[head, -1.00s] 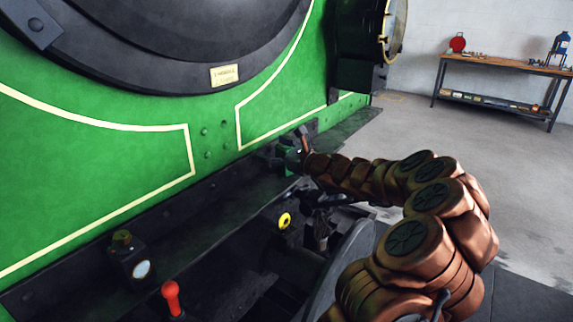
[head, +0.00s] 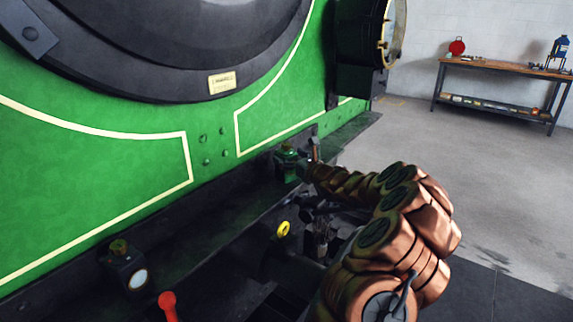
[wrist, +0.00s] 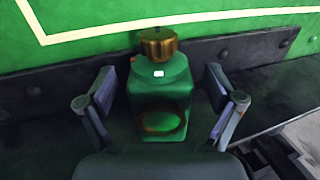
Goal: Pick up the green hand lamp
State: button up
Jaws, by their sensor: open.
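The green hand lamp (wrist: 160,98) stands upright on the dark ledge, between the two open fingers of my gripper (wrist: 160,108) in the wrist view. It has a brass-coloured cap, and a gap shows between its body and each finger.
A black lamp (head: 127,265) with a round pale lens stands on the ledge at left, near a red-handled lever (head: 169,305). A yellow ring (head: 283,229) is below the ledge. A workbench (head: 500,68) stands at the far right. The floor between is clear.

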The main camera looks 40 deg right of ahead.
jog(key=shift+w, duration=0.75)
jog(key=c, duration=1.7)
jog(key=shift+r, duration=0.1)
